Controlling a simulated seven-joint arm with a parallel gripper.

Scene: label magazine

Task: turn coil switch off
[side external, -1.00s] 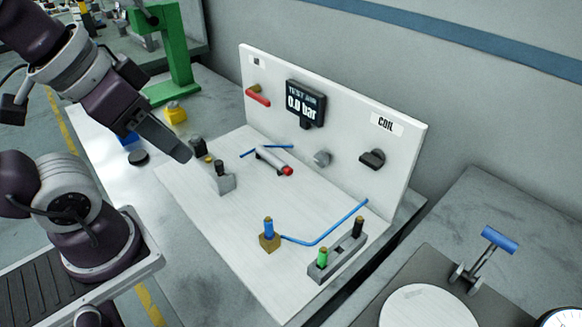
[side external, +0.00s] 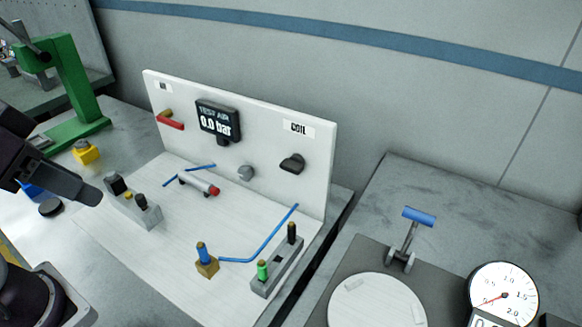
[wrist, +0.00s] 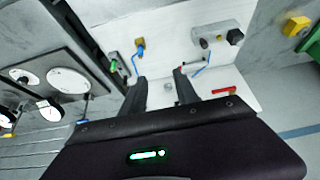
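The coil switch (side external: 292,163) is a black knob on the white upright panel (side external: 255,125), below the COIL label (side external: 298,128). Its handle lies roughly level, slightly tilted. I cannot make it out in the wrist view; my gripper may cover it. My gripper (wrist: 159,77) shows two dark fingers apart with nothing between them in the wrist view. In the side view my gripper (side external: 78,187) is at the left edge, partly cut off, well left of the switch and apart from the panel.
The panel also carries a red lever (side external: 170,122), a 0.0 bar display (side external: 218,121) and a grey knob (side external: 246,173). Before it stand a grey block (side external: 138,209), a cylinder (side external: 199,183), a brass block (side external: 206,265) and a terminal block (side external: 277,268). A gauge (side external: 503,295) is at right.

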